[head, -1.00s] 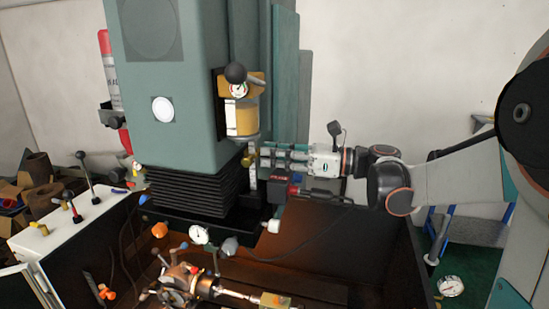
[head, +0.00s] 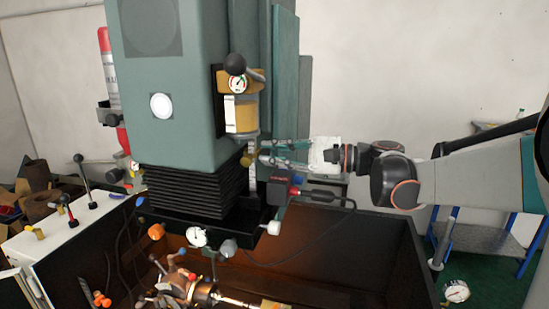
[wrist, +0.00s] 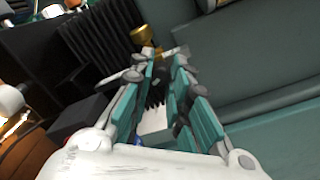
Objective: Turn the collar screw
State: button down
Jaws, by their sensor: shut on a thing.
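The collar screw (head: 248,159) looks like a small brass knob beside the white scale strip under the yellow-brown collar (head: 240,118) on the green machine head. My gripper (head: 262,153) reaches in from the right, and its teal fingers come together at the screw. In the wrist view, the brass knob (wrist: 141,33) shows just beyond the fingertips (wrist: 163,53). The gripper is shut on the screw. The fingertips hide the exact contact.
A black ball-ended lever (head: 236,64) and a gauge stand above the collar. A dark red-and-black box (head: 283,188) with a cable sits just below my fingers. Black bellows (head: 190,190) lie to the left. The wall side at right is open.

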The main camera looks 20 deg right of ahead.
jog(key=n+b, duration=0.1)
jog(key=n, duration=0.5)
jog(key=n+b, duration=0.1)
jog(key=n, duration=0.9)
jog(key=shift+s+n+t+b, duration=0.1)
jog(key=shift+n+t+b, duration=0.3)
jog(key=n, duration=0.5)
jog(key=shift+s+a+b, duration=0.1)
jog(key=shift+b, duration=0.2)
jog(key=shift+n, duration=0.4)
jog(key=c, duration=1.5)
grip_release()
